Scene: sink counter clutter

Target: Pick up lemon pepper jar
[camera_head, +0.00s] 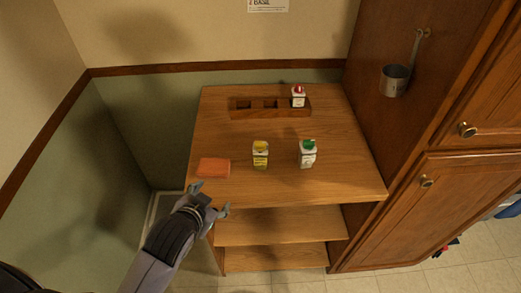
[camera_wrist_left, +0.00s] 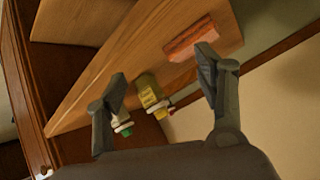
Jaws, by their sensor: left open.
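A jar with a yellow cap and yellow label (camera_head: 260,155), likely the lemon pepper jar, stands upright on the wooden shelf top; its label is too small to read. It also shows in the left wrist view (camera_wrist_left: 150,92), between my fingers in the picture and beyond them. My left gripper (camera_head: 210,198) is open and empty at the shelf's front left edge, to the left of and nearer than the jar, not touching it. A white jar with a green cap (camera_head: 307,154) stands to the right of the yellow one. My right gripper is not in view.
An orange block (camera_head: 213,168) lies left of the yellow jar, close to my left gripper. A wooden rack (camera_head: 270,114) at the back holds a red-capped jar (camera_head: 298,97) in its right slot; its other slots look empty. A tall cabinet (camera_head: 400,130) with a hanging metal cup (camera_head: 395,82) bounds the right.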

